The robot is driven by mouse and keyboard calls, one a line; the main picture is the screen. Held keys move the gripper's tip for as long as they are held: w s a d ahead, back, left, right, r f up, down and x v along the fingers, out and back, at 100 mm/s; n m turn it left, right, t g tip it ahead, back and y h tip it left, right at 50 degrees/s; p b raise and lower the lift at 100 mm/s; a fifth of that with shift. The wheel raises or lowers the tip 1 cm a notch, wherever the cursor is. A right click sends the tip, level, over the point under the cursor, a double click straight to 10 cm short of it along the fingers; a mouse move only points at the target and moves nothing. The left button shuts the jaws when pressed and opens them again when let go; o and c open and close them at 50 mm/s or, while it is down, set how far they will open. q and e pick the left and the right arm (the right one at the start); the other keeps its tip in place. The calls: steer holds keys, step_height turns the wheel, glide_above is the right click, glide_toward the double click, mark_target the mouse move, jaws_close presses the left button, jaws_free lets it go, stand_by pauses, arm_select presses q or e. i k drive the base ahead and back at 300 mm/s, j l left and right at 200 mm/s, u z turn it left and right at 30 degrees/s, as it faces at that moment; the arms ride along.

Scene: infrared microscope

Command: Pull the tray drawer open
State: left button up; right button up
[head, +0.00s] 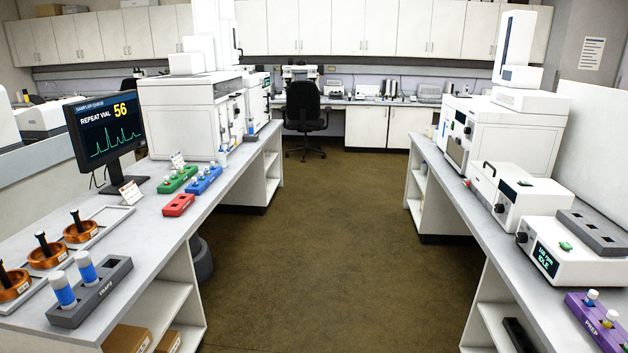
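I cannot make out for certain which part is the tray drawer. A large white instrument (188,112) stands on the left bench behind the monitor, with its front facing the aisle. On the right bench stand a tall white instrument (505,130) and a lower white box (508,196) with a dark handle on top. No drawer shows clearly pulled out on any of them. Neither of my grippers is in view.
The left bench (130,235) holds a monitor (104,130), coloured vial racks, copper coils and a grey traps rack (92,296). The right bench has a purple prep rack (600,322) and an idle display unit (572,252). The aisle floor (325,240) is clear up to a black chair (304,108).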

mark_target(221, 96)
steer(key=i+l, duration=0.1)
steer(key=i, duration=1.1)
steer(key=i+l, duration=0.1)
steer(key=i, duration=1.1)
steer(key=i+u, duration=0.15)
steer(key=i, duration=0.4)
steer(key=i+u, duration=0.15)
steer(key=i, duration=0.45)
steer(key=i+l+u, duration=0.15)
steer(key=i, duration=0.4)
steer(key=i+l+u, duration=0.1)
steer(key=i, duration=0.45)
